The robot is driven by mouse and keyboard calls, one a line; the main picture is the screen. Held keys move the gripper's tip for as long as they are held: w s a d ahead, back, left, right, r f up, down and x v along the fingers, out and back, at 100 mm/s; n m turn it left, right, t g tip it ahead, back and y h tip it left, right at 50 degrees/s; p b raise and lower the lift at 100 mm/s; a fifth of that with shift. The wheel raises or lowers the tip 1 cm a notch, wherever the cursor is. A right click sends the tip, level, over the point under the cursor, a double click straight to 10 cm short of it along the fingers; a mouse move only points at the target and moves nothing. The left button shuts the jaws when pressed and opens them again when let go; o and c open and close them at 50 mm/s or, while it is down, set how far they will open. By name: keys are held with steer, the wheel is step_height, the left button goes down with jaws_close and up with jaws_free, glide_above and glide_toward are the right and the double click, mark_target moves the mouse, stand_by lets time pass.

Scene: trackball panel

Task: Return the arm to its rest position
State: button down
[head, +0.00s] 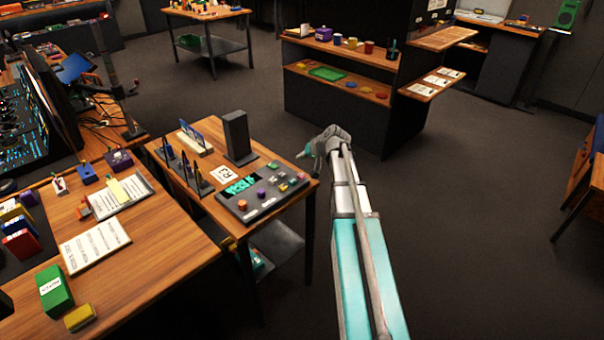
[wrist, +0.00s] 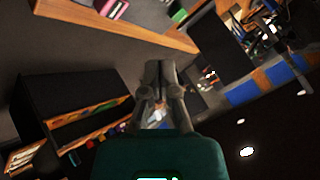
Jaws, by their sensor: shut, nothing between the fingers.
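My arm reaches forward from the bottom of the head view, and my gripper (head: 303,154) is at its far end. The gripper points left, beside the right edge of the small wooden table. In the wrist view my gripper (wrist: 161,66) shows its two grey fingers together, with nothing between them. The trackball panel (head: 262,193) lies on the small table, left of and below the gripper. It is a dark panel with a lit green display and several coloured knobs. The gripper is apart from the panel.
The small table (head: 165,153) also holds a dark upright box (head: 236,134), blue-and-white cards in stands and a white label card (head: 224,173). A larger wooden desk (head: 150,262) is at left. A dark shelf unit (head: 330,112) stands behind. The floor (head: 480,230) at right is clear.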

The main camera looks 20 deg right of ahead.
stand_by(0.7)
steer(key=s+a+r+n+g+h+p, duration=0.2)
steer(key=s+a+g+p, duration=0.2)
steer(key=s+a, duration=0.7)
steer(key=s+a+r+n+g+h+p, duration=0.1)
steer(key=s+a+g+p, duration=0.3)
steer(key=s+a, duration=0.7)
steer(key=s+r+h+p, duration=0.1)
steer(key=s, duration=0.2)
steer(key=shift+s+a+n+p, duration=0.2)
steer(key=shift+a+n+p, duration=0.1)
steer(key=shift+n+p, duration=0.1)
